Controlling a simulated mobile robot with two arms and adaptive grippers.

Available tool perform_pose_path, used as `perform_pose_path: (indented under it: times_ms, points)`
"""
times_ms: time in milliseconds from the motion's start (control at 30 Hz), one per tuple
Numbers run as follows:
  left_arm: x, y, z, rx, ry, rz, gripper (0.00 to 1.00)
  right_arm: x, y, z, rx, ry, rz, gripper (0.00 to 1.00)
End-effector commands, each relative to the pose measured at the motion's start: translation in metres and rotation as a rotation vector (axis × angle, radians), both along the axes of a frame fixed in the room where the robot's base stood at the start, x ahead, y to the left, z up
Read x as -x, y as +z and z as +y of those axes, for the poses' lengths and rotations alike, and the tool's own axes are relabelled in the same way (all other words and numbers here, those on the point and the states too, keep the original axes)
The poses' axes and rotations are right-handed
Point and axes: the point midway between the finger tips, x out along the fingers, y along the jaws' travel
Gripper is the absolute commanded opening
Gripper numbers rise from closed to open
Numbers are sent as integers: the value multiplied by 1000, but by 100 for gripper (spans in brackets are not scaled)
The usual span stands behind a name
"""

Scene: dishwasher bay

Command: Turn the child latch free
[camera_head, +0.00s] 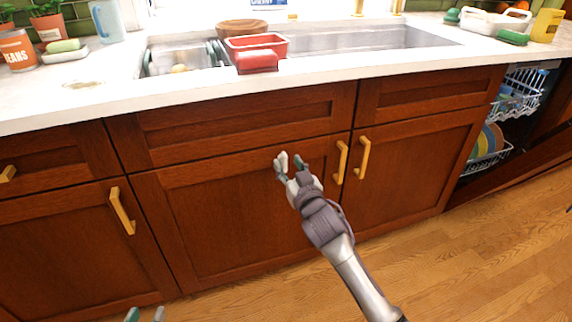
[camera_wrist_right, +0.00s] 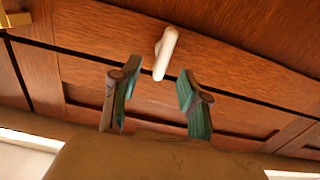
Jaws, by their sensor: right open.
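The child latch, a small white bar (camera_wrist_right: 166,52), is on the dark wooden cabinet front in the right wrist view. One end of it lies close to a seam in the wood. In the head view the latch (camera_head: 283,159) shows as a pale piece at the fingertips of my right gripper (camera_head: 290,168). My right gripper (camera_wrist_right: 151,90) is open, its two green-padded fingers apart on either side of the latch's line. Whether a finger touches it cannot be told. My left gripper (camera_head: 146,314) shows only its fingertips at the bottom edge, apart and empty.
Gold handles (camera_head: 341,161) and (camera_head: 363,158) stand just right of my right gripper. The counter edge (camera_head: 200,90) runs above, with a red tub (camera_head: 256,46) at the sink. An open dishwasher with racks (camera_head: 487,152) is at right. The floor in front is clear.

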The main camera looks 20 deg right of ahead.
Motion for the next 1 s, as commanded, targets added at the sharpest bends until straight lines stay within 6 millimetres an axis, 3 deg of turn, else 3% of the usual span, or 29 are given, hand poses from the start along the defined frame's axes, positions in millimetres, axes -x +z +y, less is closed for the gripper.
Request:
perform_pose_path:
  times_ms: [200,533,800,1000]
  points:
    - [-11,18,-6,28,-8,-119,40,-21,-1,1,0,0,1,45]
    - [-13,23,-7,33,-9,-141,40,-24,0,1,0,0,1,45]
    - [-13,23,-6,33,-9,-140,40,-24,0,1,0,0,1,1]
    - [-13,23,-6,33,-8,-139,40,-24,0,1,3,0,1,0]
